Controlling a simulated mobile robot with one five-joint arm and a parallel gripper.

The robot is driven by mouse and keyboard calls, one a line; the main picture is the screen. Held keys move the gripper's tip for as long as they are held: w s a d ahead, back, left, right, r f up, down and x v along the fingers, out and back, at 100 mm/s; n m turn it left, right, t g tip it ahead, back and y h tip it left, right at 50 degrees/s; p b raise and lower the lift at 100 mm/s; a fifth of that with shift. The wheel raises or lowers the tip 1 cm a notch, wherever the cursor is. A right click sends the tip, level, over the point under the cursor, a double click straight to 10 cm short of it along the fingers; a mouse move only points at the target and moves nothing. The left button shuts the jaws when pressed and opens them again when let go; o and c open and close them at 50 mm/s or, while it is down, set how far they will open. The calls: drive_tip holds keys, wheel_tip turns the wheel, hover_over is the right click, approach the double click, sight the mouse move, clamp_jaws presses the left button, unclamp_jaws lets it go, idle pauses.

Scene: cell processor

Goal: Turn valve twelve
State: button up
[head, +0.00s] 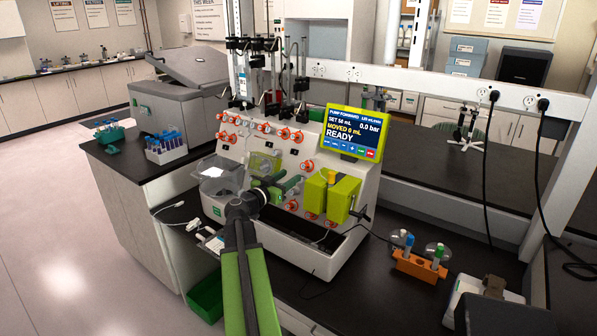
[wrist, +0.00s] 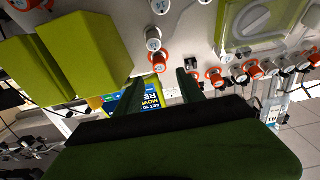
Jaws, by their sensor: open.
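The cell processor (head: 232,151) is a white machine with a sloped front and several orange-red valve knobs. One knob (head: 308,167) sits left of the screen (head: 350,133), which reads READY. Valve numbers are too small to read, so I cannot tell which is valve twelve. My gripper (head: 245,203) is in front of the machine's lower left part, partly hidden by my green arm. In the wrist view my gripper (wrist: 161,80) is open, with dark fingers apart. An orange-ringed valve (wrist: 158,62) shows between and just beyond the fingertips; contact is not visible.
Yellow-green pump blocks (head: 340,195) stick out on the machine's right front. A clear cup (head: 217,175) is at its left. An orange rack (head: 420,266) with tubes stands on the black bench at right. A tube rack (head: 167,150) stands at left.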

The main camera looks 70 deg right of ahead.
sight(303, 167)
drive_tip(key=x, duration=0.7)
drive_tip(key=shift+d, duration=0.25)
clamp_jaws()
drive_tip(key=shift+s+a+f, duration=0.1)
drive_tip(key=shift+s+a, duration=0.05)
drive_tip(key=shift+a, duration=0.1)
drive_tip(key=shift+d+r+n, duration=0.15)
drive_tip(key=shift+r+n, duration=0.05)
drive_tip(key=shift+n, duration=0.1)
